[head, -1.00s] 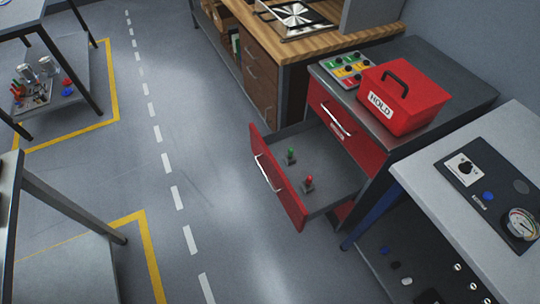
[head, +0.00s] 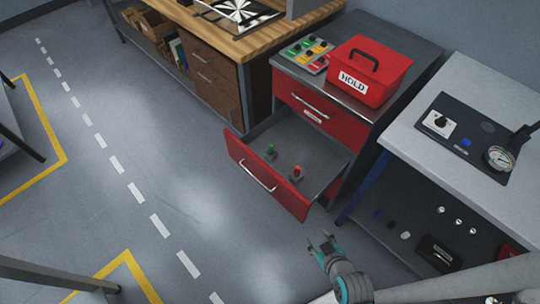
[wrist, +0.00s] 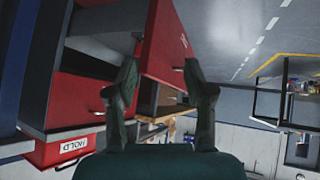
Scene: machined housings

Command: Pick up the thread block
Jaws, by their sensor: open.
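Two small grey blocks stand in the open lower drawer of the red cabinet, one with a green top (head: 270,151) and one with a red top (head: 297,173). I cannot tell whether either is the thread block. My gripper (head: 320,241) is open and empty, in front of and to the right of the drawer, apart from it. In the wrist view my gripper's two fingers (wrist: 160,70) are spread, with the red drawer front (wrist: 163,45) beyond them. The blocks do not show clearly in the wrist view.
The drawer (head: 268,188) juts out over the floor. A red HOLD box (head: 368,72) and a panel of coloured switches (head: 306,54) stand on the cabinet. A grey bench (head: 425,150) with a gauge (head: 499,158) is close on the right. The floor left of the drawer is clear.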

